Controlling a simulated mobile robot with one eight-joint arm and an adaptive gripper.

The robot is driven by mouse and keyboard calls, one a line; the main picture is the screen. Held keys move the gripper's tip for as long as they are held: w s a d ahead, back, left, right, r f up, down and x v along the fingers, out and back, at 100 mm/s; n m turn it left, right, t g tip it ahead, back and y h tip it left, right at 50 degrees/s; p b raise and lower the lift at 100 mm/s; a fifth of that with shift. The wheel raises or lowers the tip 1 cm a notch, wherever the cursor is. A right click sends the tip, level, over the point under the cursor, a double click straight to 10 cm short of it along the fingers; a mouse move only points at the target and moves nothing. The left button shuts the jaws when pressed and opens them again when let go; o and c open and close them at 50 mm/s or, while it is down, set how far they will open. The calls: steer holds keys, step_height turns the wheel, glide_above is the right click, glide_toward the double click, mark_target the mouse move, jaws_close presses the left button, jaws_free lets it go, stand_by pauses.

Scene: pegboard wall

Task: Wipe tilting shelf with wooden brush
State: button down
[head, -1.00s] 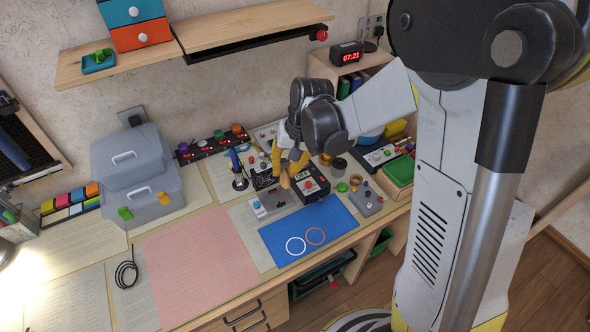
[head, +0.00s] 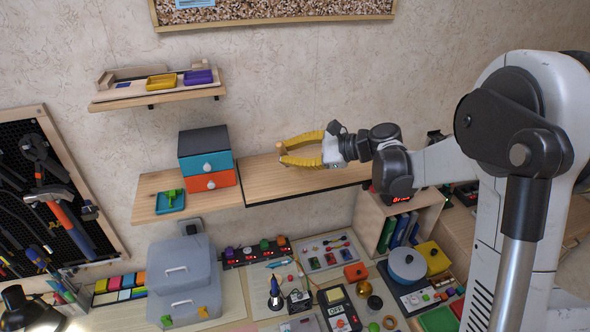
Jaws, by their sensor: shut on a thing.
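My gripper (head: 282,153) has yellow fingers pointing left, in front of the wall and above the wooden shelf. A small tan piece shows at its fingertips; it fits the wooden brush (head: 281,147), though most of it is hidden and its bristles cannot be made out. The tilting shelf (head: 300,182) appears to be the right section of the long wooden shelf, a bare light-wood board with a black front edge. The gripper hangs over its left part; whether the brush touches the board cannot be told.
An orange and blue drawer box (head: 208,170) stands just left of the tilting section, with a green item on a teal tray (head: 170,201) beyond it. A higher shelf (head: 150,97) holds yellow and purple trays. The desk below is crowded. My arm comes from the right.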

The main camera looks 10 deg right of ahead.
steer(key=shift+d+f+b, duration=0.2)
steer(key=shift+f+b, duration=0.65)
steer(key=shift+f, duration=0.35)
steer(key=shift+d+f+b, duration=0.2)
steer(key=shift+f+b, duration=0.65)
steer(key=shift+f, duration=0.35)
steer(key=shift+w+f+b, duration=0.1)
steer(key=shift+f+b, duration=0.4)
steer(key=shift+f, duration=0.05)
